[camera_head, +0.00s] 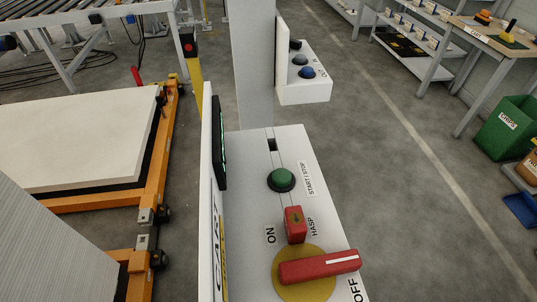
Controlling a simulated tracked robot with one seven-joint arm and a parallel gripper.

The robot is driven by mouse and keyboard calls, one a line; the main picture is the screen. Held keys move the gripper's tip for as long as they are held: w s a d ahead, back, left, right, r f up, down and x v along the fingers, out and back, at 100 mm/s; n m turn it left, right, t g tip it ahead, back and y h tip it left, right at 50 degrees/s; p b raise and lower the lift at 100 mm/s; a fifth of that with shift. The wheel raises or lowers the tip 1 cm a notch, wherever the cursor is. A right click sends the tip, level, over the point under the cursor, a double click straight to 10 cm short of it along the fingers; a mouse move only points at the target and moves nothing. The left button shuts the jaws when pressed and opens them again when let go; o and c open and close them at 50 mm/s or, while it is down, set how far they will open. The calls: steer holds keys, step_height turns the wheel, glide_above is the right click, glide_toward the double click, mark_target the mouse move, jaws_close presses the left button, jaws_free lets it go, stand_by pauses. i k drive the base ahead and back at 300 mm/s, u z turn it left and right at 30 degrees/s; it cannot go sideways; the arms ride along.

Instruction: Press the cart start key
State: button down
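A white control box (246,212) stands in the lower middle, its side lettered "CART". On its top sits a round green button (281,179) beside a "START / STOP" label. Nearer is a small red block (295,224) beside the word "HASP". Nearest is a red rotary handle (319,267) on a yellow disc (302,290), with ON at its left and OFF at its lower right. The handle lies roughly crosswise, its white stripe toward the right. A dark screen (219,143) stands on the box's left edge. My gripper is not in view.
A grey column (254,65) rises behind the box and carries a second white box (303,88) with several buttons, one blue (307,73). An orange cart frame (168,150) bears a white slab (75,138) at left. Grey floor (390,190) is clear at right, before a green bin (508,127).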

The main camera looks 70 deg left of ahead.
mark_target(281, 177)
steer(key=z, duration=0.6)
steer(key=i, duration=0.1)
steer(key=u, duration=2.5)
steer(key=k, duration=0.1)
steer(key=z, duration=0.1)
steer(key=i, duration=0.5)
steer(key=z, duration=0.2)
steer(key=k, duration=0.55)
steer(key=u, duration=0.05)
